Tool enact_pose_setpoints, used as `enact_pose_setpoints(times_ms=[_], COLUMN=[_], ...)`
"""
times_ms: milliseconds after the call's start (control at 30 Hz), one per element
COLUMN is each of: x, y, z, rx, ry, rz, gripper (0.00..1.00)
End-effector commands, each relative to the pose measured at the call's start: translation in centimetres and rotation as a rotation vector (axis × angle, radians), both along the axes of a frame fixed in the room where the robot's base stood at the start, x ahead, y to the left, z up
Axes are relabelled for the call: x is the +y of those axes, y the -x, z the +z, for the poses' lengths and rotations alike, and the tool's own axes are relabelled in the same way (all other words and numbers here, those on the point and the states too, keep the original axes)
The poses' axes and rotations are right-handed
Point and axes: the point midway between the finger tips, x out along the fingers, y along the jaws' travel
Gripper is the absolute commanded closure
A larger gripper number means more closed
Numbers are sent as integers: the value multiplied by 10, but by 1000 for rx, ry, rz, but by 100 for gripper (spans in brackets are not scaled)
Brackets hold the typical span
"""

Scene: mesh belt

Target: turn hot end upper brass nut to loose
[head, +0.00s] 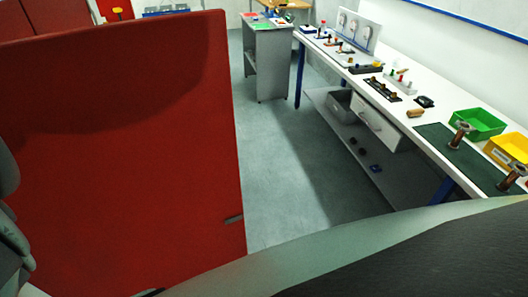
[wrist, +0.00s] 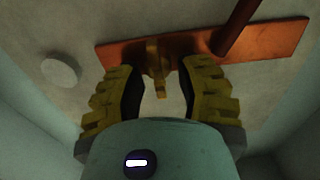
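In the wrist view my gripper (wrist: 164,72) shows two yellow ridged fingers with dark inner pads. They are spread apart, with a clear gap between them. A small brass-coloured fitting (wrist: 155,54), which looks like the nut, sits on a copper-orange bar (wrist: 275,43) just ahead of the gap. A short arm of it points down between the fingers. I see no finger clearly touching it, and depth is hard to judge. The head view shows neither my gripper nor a nut I can identify.
A reddish-brown pipe (wrist: 238,25) rises from the bar's right part. A pale round disc (wrist: 60,72) is at left. In the head view a large red panel (head: 120,150) blocks the left. A white workbench (head: 440,107) with small items and bins runs along the right; grey floor (head: 285,170) lies between.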

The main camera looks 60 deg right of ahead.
Motion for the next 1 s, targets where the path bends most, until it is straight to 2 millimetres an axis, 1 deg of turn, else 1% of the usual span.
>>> enact_pose_setpoints(times_ms=[33, 67, 300, 733, 1000], x=[0, 0, 0, 0, 1], y=[0, 0, 0, 0, 1], z=[0, 0, 0, -1, -1], rx=[0, 0, 0, -25, -144], ry=[0, 0, 0, 25, 130], rz=[1, 0, 0, 0, -2], gripper=[72, 75, 100, 100, 100])
